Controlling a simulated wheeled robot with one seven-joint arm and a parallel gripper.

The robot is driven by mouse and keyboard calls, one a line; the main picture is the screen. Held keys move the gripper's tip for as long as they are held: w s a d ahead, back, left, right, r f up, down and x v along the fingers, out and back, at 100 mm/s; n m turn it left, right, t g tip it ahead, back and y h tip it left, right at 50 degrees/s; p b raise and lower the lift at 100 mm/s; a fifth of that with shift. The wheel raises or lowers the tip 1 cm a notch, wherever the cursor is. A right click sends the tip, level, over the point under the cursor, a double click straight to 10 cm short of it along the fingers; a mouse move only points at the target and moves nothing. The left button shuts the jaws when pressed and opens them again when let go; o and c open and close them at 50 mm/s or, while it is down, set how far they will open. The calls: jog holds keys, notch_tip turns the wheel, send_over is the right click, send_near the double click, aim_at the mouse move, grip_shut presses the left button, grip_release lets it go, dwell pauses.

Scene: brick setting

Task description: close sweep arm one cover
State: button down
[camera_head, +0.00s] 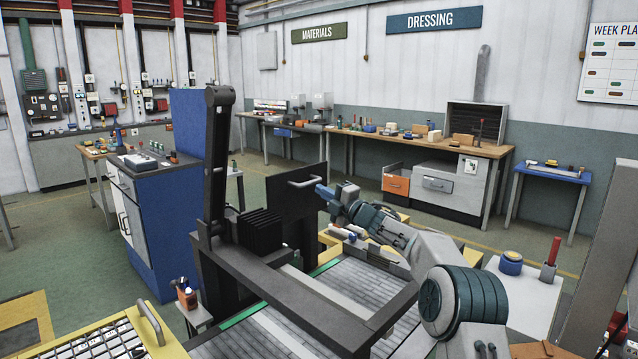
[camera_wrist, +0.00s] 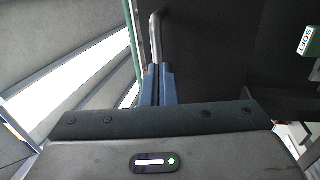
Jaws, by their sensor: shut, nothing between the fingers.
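A dark upright panel with a silver bar handle (camera_head: 305,182), which looks like the sweep arm cover (camera_head: 285,208), stands beside the conveyor in the head view. It fills much of the upper right in the wrist view (camera_wrist: 205,60). My gripper (camera_head: 322,191) is at the right end of the handle, its blue fingers shut with nothing between them. In the wrist view the fingers (camera_wrist: 159,84) are together just below the handle (camera_wrist: 155,35). I cannot tell whether they touch the handle or panel. The panel's hinge side is hidden.
A black post (camera_head: 218,150) and dark frame rise left of the panel. The grey conveyor (camera_head: 345,285) runs below my arm. A blue cabinet (camera_head: 165,235) stands left. A green-and-white sign (camera_wrist: 306,41) is at the wrist view's right. Open floor lies behind.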

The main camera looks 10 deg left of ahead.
jog(key=shift+p+x, duration=0.35)
jog(key=shift+x, duration=0.65)
jog(key=shift+a, duration=0.1)
